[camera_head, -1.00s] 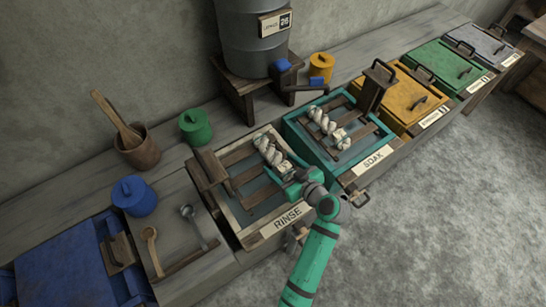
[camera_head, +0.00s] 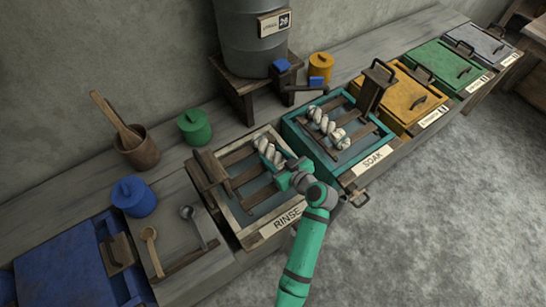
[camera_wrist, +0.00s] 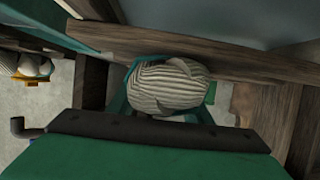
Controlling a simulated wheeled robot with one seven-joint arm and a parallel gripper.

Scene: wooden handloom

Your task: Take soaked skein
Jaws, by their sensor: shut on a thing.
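One pale twisted skein (camera_head: 270,152) is over the rinse vat (camera_head: 247,234), and its near end is at my gripper (camera_head: 288,178). The wrist view shows the ribbed cream end of the skein (camera_wrist: 170,88) between the green fingers of my gripper (camera_wrist: 165,108), which is shut on it. A second pale skein (camera_head: 325,122) lies on the slats of the teal soak vat (camera_head: 345,172). My gripper hides part of the rinse vat's right side. I cannot tell whether the held skein touches the slats.
Yellow (camera_head: 405,103), green (camera_head: 448,68) and grey (camera_head: 483,47) lidded vats stand to the right, and a blue one (camera_head: 60,275) at lower left. A grey barrel (camera_head: 255,45) stands behind. Ladles (camera_head: 151,248), a mortar (camera_head: 140,152) and lidded pots (camera_head: 195,127) sit on the bench.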

